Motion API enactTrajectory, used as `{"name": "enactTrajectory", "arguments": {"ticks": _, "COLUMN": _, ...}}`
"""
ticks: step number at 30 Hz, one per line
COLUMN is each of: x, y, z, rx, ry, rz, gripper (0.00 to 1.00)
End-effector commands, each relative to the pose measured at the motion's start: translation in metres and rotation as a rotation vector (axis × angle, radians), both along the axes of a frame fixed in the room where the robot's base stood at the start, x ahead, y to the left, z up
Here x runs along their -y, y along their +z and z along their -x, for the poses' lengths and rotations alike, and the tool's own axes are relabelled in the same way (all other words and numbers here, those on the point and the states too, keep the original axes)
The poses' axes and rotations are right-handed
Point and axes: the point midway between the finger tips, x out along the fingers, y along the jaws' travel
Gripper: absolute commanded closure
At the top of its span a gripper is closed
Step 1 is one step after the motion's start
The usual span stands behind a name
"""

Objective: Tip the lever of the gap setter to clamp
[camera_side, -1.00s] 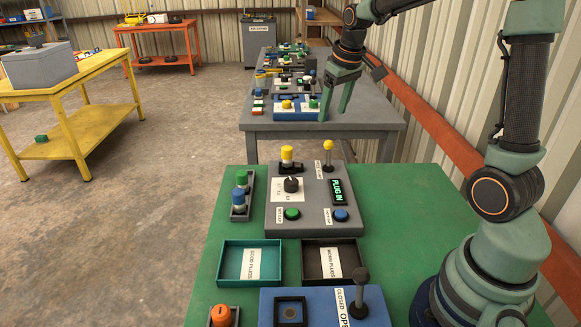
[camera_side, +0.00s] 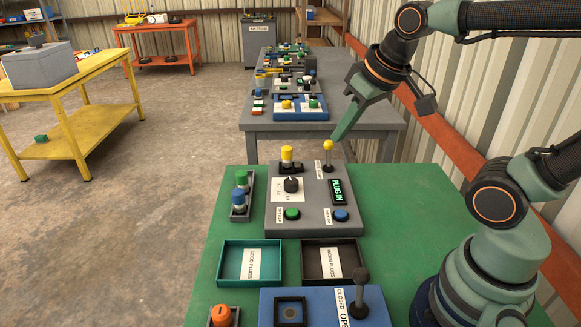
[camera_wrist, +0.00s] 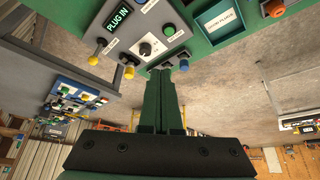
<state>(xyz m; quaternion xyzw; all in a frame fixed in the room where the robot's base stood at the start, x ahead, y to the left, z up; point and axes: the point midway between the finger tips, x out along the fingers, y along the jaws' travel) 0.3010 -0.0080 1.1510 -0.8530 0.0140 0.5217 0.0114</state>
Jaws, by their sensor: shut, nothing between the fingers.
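The gap setter (camera_side: 305,222) is a grey box on the green table. Its lever (camera_side: 328,152) has a yellow ball knob and stands about upright at the back right corner; the knob also shows in the wrist view (camera_wrist: 93,60). Beside it are a yellow-topped plug (camera_side: 287,153) at the back left, a black dial (camera_side: 291,185) and a display (camera_side: 338,191) reading PLUG IN. My gripper (camera_side: 335,138) is shut and empty, its fingertips just above and behind the lever knob in the side view.
A rack with blue and green plugs (camera_side: 239,206) stands left of the gap setter. A teal tray (camera_side: 222,262) and a dark tray (camera_side: 306,265) lie in front. A blue box with a dark lever (camera_side: 361,290) is nearer. A grey table (camera_side: 350,118) with more devices stands behind.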

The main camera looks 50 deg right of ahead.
Motion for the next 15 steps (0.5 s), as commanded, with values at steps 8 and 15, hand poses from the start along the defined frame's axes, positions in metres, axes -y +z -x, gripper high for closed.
{"name": "enactTrajectory", "arguments": {"ticks": 8, "x": 0.044, "y": 0.023, "z": -0.069, "rx": -0.077, "ry": -0.146, "rz": -0.022, "gripper": 1.0}}
{"name": "enactTrajectory", "arguments": {"ticks": 15, "x": 0.095, "y": 0.017, "z": -0.129, "rx": -0.14, "ry": -0.273, "rz": -0.046, "gripper": 1.0}}
